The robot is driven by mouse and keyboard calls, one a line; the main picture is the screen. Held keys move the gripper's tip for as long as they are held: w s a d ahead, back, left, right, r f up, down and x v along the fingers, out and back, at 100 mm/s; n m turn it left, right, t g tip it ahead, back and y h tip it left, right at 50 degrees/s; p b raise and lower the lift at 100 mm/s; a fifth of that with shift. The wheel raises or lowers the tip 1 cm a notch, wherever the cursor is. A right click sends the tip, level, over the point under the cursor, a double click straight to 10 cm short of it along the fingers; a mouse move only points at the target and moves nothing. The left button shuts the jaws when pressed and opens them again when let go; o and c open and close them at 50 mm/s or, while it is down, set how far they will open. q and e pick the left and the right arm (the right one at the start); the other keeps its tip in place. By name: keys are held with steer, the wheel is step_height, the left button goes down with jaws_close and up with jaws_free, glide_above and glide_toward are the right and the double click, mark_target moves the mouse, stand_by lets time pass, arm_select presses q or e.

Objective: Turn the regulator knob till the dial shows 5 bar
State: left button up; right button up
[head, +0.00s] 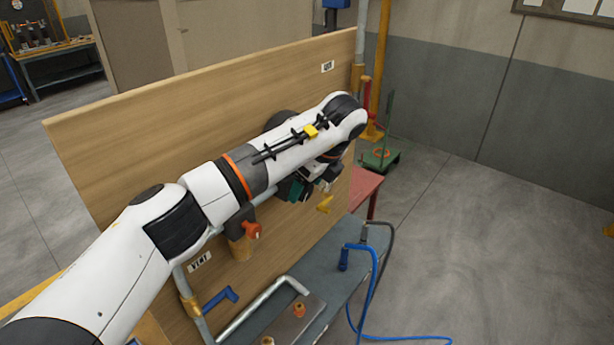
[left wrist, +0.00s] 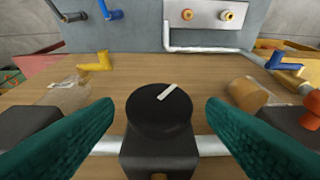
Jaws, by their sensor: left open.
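The regulator knob (left wrist: 160,108) is a black round cap with a white pointer mark, on a dark body, in the middle of the left wrist view. The mark slants up to the right. My left gripper (left wrist: 160,118) is open, with one teal finger on each side of the knob and a gap on both sides. In the head view my left gripper (head: 298,188) is at the wooden panel, and my arm hides the knob. A dark round shape (head: 279,120) shows partly behind my arm; I cannot tell whether it is the dial. No dial reading is visible. My right gripper is out of view.
The wooden panel (head: 110,150) carries a yellow handle (head: 324,204), an orange-red handle (head: 251,230) and a blue handle (head: 220,298). A grey bench (head: 335,262) with a bent pipe (head: 262,308) and a blue hose (head: 376,290) stands before it.

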arm_select(q)
steer(key=shift+w+a+f, duration=0.1)
steer(key=shift+f, duration=0.2)
steer(key=c, duration=1)
steer(key=shift+w+d+f+g+y+b, duration=0.15)
steer(key=shift+d+g+y+b, duration=0.1)
steer(key=shift+g+y+b, duration=0.5)
steer(key=shift+m+g, duration=0.3)
steer(key=shift+g, duration=0.05)
steer(key=o, duration=1)
steer(key=shift+r, duration=0.2)
